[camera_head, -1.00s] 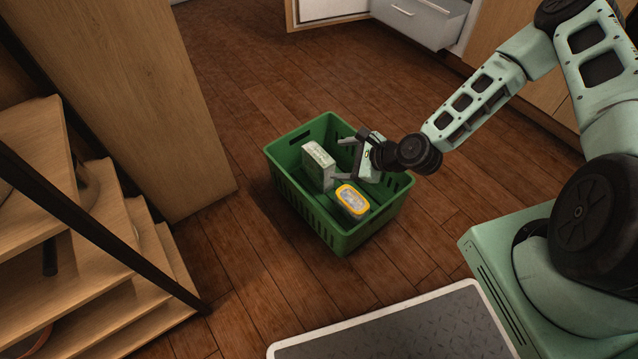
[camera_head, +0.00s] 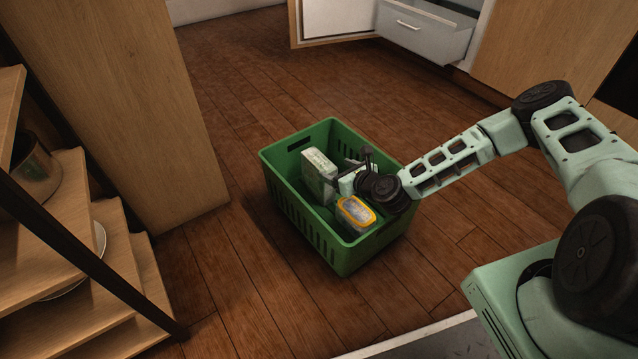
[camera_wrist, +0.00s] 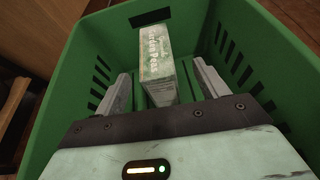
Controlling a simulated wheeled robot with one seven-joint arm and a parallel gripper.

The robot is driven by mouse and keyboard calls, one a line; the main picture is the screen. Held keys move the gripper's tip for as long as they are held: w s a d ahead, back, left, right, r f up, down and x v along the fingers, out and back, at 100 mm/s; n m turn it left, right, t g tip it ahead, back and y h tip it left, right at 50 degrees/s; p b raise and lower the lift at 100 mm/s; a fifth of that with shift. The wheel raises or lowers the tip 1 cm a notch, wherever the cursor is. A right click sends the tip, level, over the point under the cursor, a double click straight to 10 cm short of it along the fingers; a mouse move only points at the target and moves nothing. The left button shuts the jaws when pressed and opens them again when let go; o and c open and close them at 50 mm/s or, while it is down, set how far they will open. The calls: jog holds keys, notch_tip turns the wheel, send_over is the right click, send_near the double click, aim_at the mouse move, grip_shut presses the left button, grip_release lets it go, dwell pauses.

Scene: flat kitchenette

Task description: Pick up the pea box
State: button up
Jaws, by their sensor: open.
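The pea box (camera_head: 319,176) is a pale green and white carton standing upright in the green basket (camera_head: 302,222). My gripper (camera_head: 347,177) is open and reaches down into the basket just right of the box. I cannot tell whether a finger touches the box.
A yellow-rimmed pack (camera_head: 355,213) lies in the basket in front of my gripper. A wooden shelf unit (camera_head: 75,230) with dishes stands at the left. An open drawer (camera_head: 425,29) is at the back. The wood floor around the basket is clear.

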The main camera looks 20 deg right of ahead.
aim_at(322, 163)
jog(key=x, duration=0.2)
jog(key=shift+w+a+f+b, duration=0.15)
jog(key=shift+w+b, duration=0.1)
jog(key=shift+b, duration=0.15)
jog(key=b+x, duration=0.2)
jog(key=x, duration=0.1)
jog(key=b+x, duration=0.1)
jog(key=b, duration=0.1)
jog(key=shift+w+a, duration=0.15)
jog(key=shift+a, duration=0.2)
jog(key=shift+w+a, duration=0.1)
jog(key=shift+w, duration=0.25)
grip_shut()
